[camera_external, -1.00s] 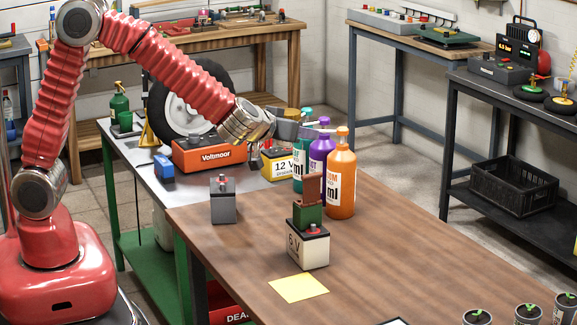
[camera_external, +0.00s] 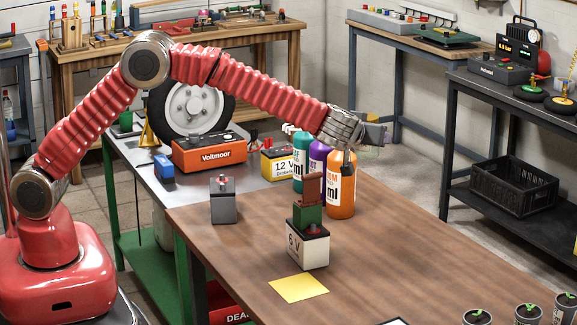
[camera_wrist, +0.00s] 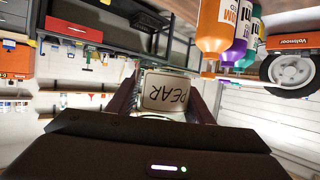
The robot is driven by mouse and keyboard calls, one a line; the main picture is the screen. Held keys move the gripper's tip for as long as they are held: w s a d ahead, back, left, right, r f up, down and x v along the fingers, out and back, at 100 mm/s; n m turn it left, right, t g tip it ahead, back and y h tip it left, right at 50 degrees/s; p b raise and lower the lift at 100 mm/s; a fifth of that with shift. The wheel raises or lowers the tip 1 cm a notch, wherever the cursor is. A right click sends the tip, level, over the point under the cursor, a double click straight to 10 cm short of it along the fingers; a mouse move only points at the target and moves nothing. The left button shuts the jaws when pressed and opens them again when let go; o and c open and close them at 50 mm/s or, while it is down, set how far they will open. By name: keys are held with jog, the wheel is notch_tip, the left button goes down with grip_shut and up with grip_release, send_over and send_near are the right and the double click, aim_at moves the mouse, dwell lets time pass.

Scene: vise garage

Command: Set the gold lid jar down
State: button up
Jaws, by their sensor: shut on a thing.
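My gripper (camera_wrist: 165,97) is shut on a clear jar (camera_wrist: 165,92) with a pale label reading "PEAR", held between the two fingers in the wrist view. The gold lid is not clearly visible there. In the outside view my gripper (camera_external: 362,152) is up in the air, in front of the top of the orange bottle (camera_external: 341,190) and above the brown wooden table (camera_external: 410,240). The jar is hard to make out in that view.
A 6 V battery (camera_external: 308,250) with a green and brown vise-like piece on it stands mid-table. A yellow square (camera_external: 298,289) lies in front of it. A small grey block (camera_external: 223,203) stands left. Purple and teal bottles stand beside the orange one.

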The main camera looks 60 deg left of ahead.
jog(key=shift+w+d, duration=0.8)
jog(key=shift+d, duration=0.05)
send_over(376, 235)
notch_tip(376, 235, down, 12)
jog(key=shift+a, duration=0.1)
jog(key=shift+f, duration=3.05)
jog(key=shift+f, duration=0.1)
jog(key=shift+f, duration=1.75)
jog(key=o, duration=1.1)
jog(key=shift+f, duration=0.15)
jog(key=shift+o, duration=0.2)
